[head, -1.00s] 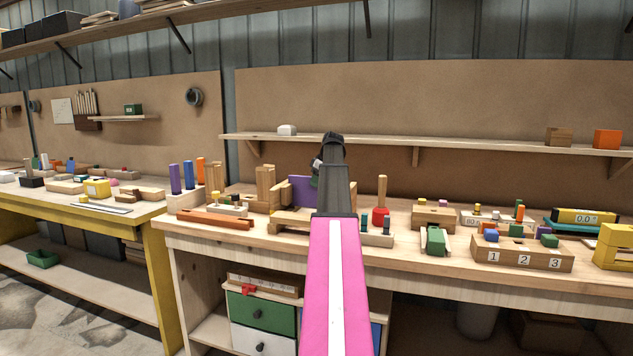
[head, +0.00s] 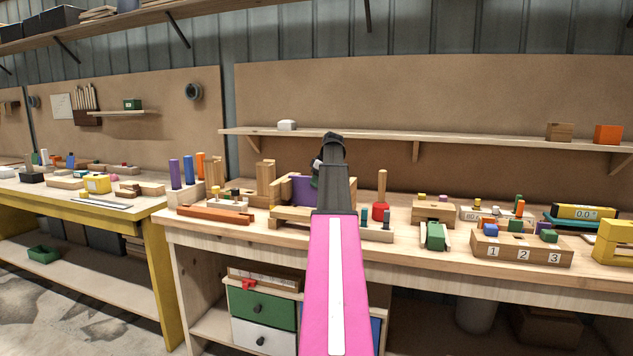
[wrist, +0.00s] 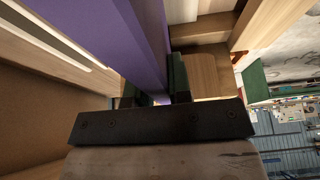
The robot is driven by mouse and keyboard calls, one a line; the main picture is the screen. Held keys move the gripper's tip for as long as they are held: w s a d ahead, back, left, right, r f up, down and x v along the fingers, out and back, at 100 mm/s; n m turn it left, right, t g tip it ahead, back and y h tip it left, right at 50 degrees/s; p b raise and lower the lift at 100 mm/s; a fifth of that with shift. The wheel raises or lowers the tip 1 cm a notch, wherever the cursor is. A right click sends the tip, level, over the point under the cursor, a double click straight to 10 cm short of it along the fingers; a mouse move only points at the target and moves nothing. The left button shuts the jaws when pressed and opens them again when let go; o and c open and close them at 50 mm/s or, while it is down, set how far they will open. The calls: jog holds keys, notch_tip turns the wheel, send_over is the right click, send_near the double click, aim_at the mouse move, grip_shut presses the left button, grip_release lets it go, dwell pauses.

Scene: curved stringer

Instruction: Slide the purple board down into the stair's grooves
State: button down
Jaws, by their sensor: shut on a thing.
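The purple board (head: 302,190) stands upright at the light wooden stair (head: 290,213) on the bench, left of my arm in the head view. My gripper (wrist: 155,92) is shut on the purple board, with a dark green finger on each side of it in the wrist view. The board (wrist: 105,35) runs up out of the wrist picture. Wooden stair parts lie on both sides of it. In the head view my arm hides the board's right part and most of my gripper. I cannot tell how deep the board sits in the grooves.
Upright wooden blocks (head: 265,182) stand just left of the stair. A red cylinder with a peg (head: 381,212) and a small pegged block (head: 376,235) stand right of my arm. A green block (head: 435,236) lies further right. A reddish bar (head: 214,215) lies at the front left.

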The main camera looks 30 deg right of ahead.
jog(key=shift+f, duration=0.85)
jog(key=c, duration=1)
grip_release()
jog(key=shift+o, duration=0.2)
jog(key=shift+r, duration=0.1)
jog(key=v, duration=1)
jog(key=shift+s+r, duration=0.15)
jog(key=shift+r, duration=0.15)
